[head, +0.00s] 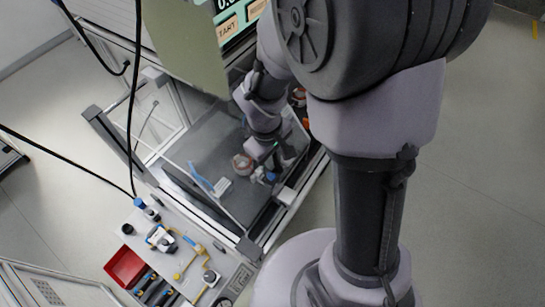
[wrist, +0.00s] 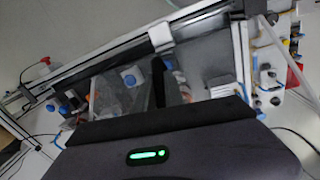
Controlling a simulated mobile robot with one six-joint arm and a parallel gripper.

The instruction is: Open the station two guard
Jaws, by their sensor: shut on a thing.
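The station two guard (head: 203,160) appears in the head view as a clear, thin-edged panel over a dark grey station bed, below the screen. My gripper (head: 272,172) is at the right part of this panel, partly behind my arm. In the wrist view my gripper's dark fingers (wrist: 158,82) are close together in front of the station, above the dark gripper body with a green light. The gripper is shut on part of the guard; the held part is mostly hidden. I cannot tell how far the guard is open.
A green-bordered screen (head: 237,18) hangs above the station. A grey side bench at lower left carries a red bin (head: 126,267), blue and yellow fittings and a gauge. Black cables hang at left. A metal frame post (head: 112,135) stands left of the station. Floor at right is clear.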

